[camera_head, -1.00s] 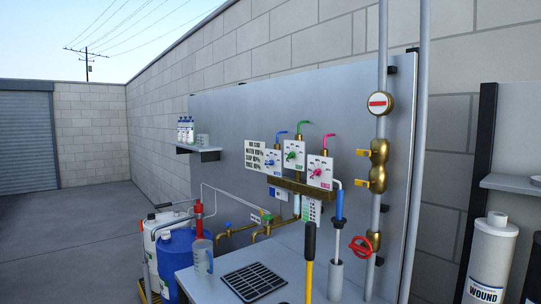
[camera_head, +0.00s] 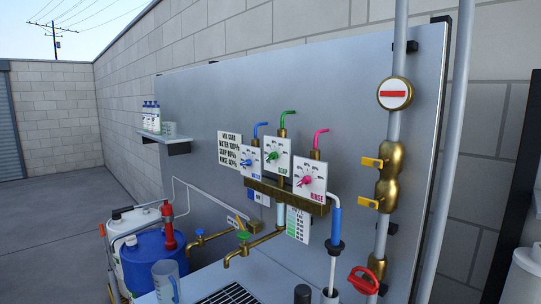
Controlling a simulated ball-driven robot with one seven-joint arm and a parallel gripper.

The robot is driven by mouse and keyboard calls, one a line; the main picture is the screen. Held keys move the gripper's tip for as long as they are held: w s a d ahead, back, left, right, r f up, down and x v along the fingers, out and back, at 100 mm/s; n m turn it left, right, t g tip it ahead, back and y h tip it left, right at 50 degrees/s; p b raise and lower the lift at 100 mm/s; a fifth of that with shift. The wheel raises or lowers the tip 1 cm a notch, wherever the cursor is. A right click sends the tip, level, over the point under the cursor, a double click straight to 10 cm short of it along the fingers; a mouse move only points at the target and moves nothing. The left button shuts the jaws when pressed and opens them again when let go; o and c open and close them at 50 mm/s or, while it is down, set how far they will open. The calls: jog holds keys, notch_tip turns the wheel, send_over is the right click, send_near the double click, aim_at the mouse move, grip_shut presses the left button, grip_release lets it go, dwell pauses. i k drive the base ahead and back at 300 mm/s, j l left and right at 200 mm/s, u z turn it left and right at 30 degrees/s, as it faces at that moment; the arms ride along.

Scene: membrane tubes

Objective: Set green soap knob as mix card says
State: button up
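The green soap knob (camera_head: 270,156) sits on the middle white dial plate (camera_head: 284,168) of the mixing panel, below a green bent pipe (camera_head: 287,114). Its pointer setting is too small to read. The mix card (camera_head: 230,150) hangs on the grey board just left of the dials. It lists water, soap and rinse percentages; the soap figure is too blurred to read surely. A blue knob (camera_head: 246,162) is on the left dial and a pink knob (camera_head: 306,181) on the right, rinse dial. My gripper is not in view.
A brass manifold (camera_head: 285,195) runs under the dials. Brass valves with yellow handles (camera_head: 370,162) and a red valve handle (camera_head: 363,280) are on the pipe at right. Brass taps (camera_head: 235,250), a jug (camera_head: 166,280) and a blue drum (camera_head: 150,252) stand lower left. Space before the dials looks clear.

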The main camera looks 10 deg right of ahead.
aim_at(273, 156)
jog(key=i+j+z, duration=0.1)
jog(key=j, duration=0.4)
jog(key=i+j+z, duration=0.1)
jog(key=j, duration=0.45)
jog(key=i+j+z, duration=0.1)
jog(key=j, duration=0.45)
jog(key=i+j+z, duration=0.1)
jog(key=j, duration=0.45)
jog(key=i+j, duration=0.25)
jog(key=i, duration=0.2)
jog(key=i+j+z, duration=0.1)
jog(key=i+j, duration=0.2)
jog(key=i, duration=0.1)
